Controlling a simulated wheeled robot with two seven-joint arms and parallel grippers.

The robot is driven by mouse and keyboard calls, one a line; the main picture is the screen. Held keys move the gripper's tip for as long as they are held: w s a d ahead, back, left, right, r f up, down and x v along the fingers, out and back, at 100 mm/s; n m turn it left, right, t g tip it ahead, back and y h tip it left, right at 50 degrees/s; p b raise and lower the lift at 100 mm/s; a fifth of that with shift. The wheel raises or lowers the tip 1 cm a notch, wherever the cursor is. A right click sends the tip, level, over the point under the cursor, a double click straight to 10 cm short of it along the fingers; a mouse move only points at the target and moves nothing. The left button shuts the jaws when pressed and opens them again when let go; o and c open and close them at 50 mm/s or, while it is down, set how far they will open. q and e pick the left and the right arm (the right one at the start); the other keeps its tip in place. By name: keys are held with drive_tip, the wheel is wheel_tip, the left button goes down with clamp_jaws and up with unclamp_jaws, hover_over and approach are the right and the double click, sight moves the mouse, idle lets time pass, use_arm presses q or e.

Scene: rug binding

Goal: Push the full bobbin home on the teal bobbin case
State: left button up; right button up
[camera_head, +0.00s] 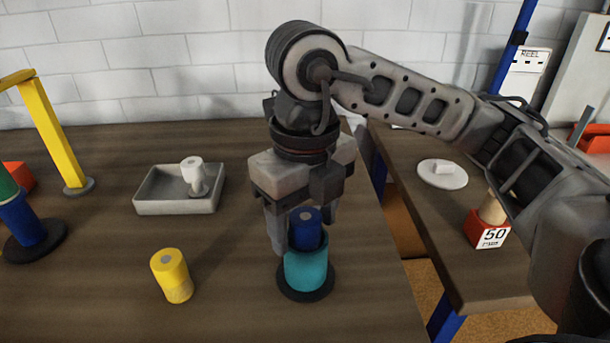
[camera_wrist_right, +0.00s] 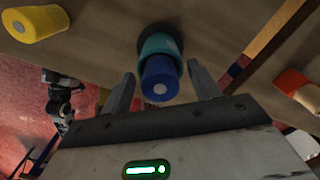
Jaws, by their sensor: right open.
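The teal bobbin case (camera_head: 306,268) stands upright on a black round base near the table's right edge. A blue bobbin (camera_head: 305,230) sits in its top, with its upper part standing above the teal rim. The bobbin (camera_wrist_right: 160,82) and the case (camera_wrist_right: 158,45) also show in the right wrist view. My right gripper (camera_head: 302,235) points down over them. Its fingers are open, one on each side of the bobbin, with gaps visible in the wrist view. I cannot see how deep the bobbin sits. My left gripper does not show clearly in either view.
A yellow bobbin (camera_head: 171,275) stands left of the case. Behind it is a grey tray (camera_head: 178,206) with a white spool (camera_head: 194,176). A yellow post (camera_head: 55,135) and a blue-and-green stack (camera_head: 24,222) stand far left. Another table (camera_head: 460,250) is across a gap at right.

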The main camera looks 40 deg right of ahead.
sight(305, 216)
drive_tip(key=shift+r, duration=0.2)
use_arm(q)
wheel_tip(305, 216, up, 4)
drive_tip(key=p, duration=0.4)
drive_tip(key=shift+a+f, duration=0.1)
use_arm(e)
wheel_tip(305, 216, up, 16)
drive_tip(key=shift+f, duration=0.2)
